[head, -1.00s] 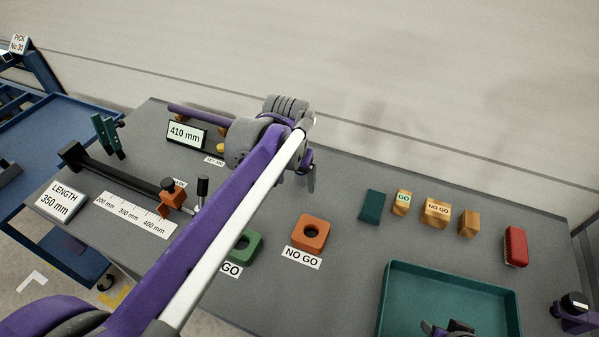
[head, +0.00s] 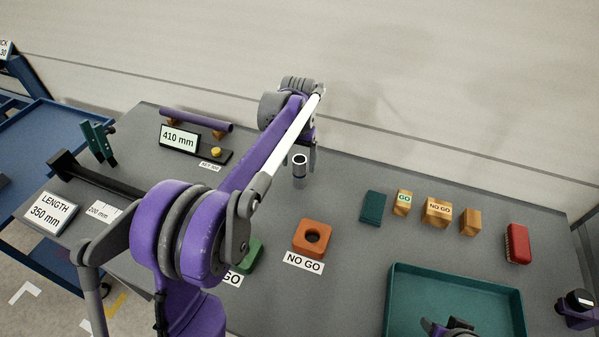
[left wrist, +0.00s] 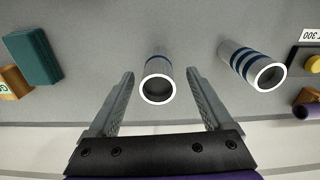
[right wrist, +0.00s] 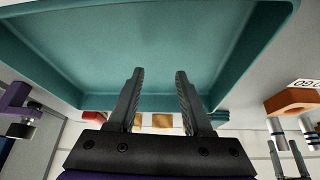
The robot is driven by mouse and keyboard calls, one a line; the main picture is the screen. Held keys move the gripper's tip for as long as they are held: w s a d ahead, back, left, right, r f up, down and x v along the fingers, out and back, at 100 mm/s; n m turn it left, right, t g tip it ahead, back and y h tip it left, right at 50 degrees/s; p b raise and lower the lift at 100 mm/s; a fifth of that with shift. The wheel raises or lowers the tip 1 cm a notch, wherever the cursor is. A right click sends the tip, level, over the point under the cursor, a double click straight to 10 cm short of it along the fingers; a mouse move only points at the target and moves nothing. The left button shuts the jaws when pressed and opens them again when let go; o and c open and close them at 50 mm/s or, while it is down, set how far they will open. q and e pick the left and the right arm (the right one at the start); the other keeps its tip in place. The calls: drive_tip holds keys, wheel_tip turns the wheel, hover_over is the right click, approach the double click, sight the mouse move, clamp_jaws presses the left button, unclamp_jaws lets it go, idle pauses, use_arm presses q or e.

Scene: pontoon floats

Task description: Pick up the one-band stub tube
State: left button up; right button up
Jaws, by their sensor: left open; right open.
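The one-band stub tube (left wrist: 159,60) is a silvery upright tube with a dark blue band, its open end toward the left wrist camera. It shows ahead of and between the parted fingers of my left gripper (left wrist: 160,98), with room on both sides. A tube (head: 300,172) standing beside the left gripper (head: 307,155) in the head view appears to be the same one. A second tube (left wrist: 245,62) with several blue bands stands to its right in the left wrist view. My right gripper (right wrist: 160,95) is open and empty at the teal tray.
The teal tray (head: 394,300) is at the front right. An orange NO GO block (head: 312,238), a green GO block (head: 252,254), a dark green block (head: 373,206), wooden blocks (head: 436,211) and a red brush (head: 517,243) are around. A 410 mm display (head: 179,139) stands at left.

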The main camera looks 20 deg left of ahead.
sight(300, 171)
use_arm(q)
drive_tip(key=f, duration=0.4)
drive_tip(key=shift+w+d+f, duration=0.1)
drive_tip(key=shift+w+f, duration=0.1)
drive_tip(key=shift+f, duration=0.05)
clamp_jaws()
